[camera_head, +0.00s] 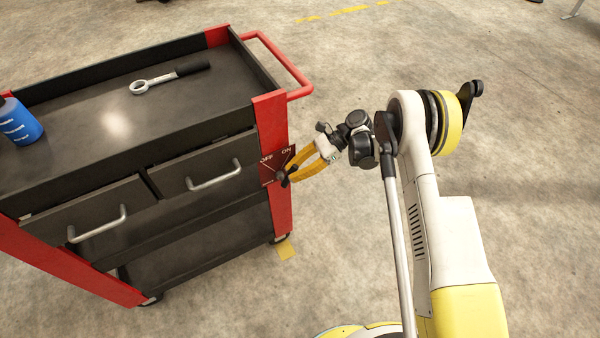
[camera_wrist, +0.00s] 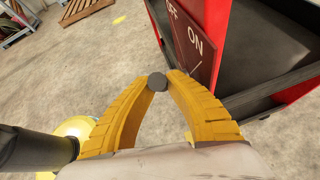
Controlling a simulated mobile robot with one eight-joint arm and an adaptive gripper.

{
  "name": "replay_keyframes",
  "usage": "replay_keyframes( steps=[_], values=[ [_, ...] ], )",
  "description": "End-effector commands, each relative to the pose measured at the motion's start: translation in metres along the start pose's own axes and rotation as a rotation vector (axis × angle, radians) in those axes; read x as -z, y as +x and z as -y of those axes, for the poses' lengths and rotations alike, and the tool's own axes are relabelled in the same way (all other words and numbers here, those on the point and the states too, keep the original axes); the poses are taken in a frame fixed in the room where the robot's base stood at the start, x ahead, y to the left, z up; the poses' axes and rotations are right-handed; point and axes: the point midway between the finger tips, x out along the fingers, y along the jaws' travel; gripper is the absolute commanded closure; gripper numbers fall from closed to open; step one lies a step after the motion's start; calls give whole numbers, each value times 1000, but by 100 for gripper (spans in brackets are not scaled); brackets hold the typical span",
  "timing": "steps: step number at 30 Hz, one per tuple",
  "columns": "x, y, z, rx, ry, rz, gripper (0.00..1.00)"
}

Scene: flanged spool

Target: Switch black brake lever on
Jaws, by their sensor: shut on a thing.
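The red plate (camera_head: 268,172) with OFF on its left and ON on its right is on the cart's right end panel. It also shows in the wrist view (camera_wrist: 196,45). The black brake lever (camera_head: 284,181) stands out from this plate, and its dark round knob (camera_wrist: 157,82) shows in the wrist view. My gripper (camera_head: 288,173) has its yellow fingers closed around the knob, with the fingertips on either side of it (camera_wrist: 158,80). The fingers hide part of the lever, so I cannot tell exactly which mark it points to.
The black and red cart (camera_head: 190,120) has two drawers with metal handles and a red push bar (camera_head: 283,62) above the plate. A wrench-like tool (camera_head: 170,77) and a blue bottle (camera_head: 17,122) are on its top. The floor right of the cart is open.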

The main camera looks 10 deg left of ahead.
Motion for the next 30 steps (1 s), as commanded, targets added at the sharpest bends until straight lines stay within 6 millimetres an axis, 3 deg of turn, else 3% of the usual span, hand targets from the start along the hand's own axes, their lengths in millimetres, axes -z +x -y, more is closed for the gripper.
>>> replay_keyframes(
  steps=[9, 10, 12, 23, 30],
  values=[
    [0, -1, 1, 3, 0, 2, 100],
    [0, 0, 1, 3, 0, 2, 78],
    [0, 0, 1, 3, 0, 2, 59],
    [0, -4, 1, 2, 1, 1, 59],
    [0, -47, 1, 4, 2, 0, 59]
  ],
)
